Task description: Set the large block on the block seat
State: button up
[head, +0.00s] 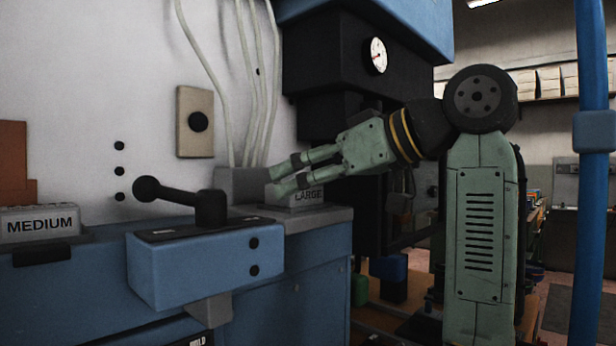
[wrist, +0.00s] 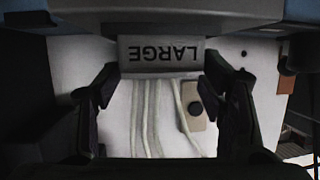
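The large block (head: 310,196) is grey with LARGE printed on its front. It rests on a grey ledge at the right end of the blue bench in the head view. In the wrist view the large block (wrist: 160,55) shows upside down, centred between the fingertips. My gripper (head: 272,182) reaches in from the right at the block. Its fingers cover part of the block there. In the wrist view my gripper (wrist: 158,75) is open, with one fingertip near each side of the block and narrow gaps visible. I cannot tell which surface is the block seat.
A MEDIUM block (head: 40,222) stands on the bench at the far left. A blue clamp housing (head: 190,268) with a black knob lever (head: 175,193) juts out in front. The dark press head (head: 345,60) with a dial overhangs my gripper. Pale cables (head: 262,90) run down the wall behind.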

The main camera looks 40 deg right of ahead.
jog(key=o, duration=0.4)
jog(key=shift+r, duration=0.1)
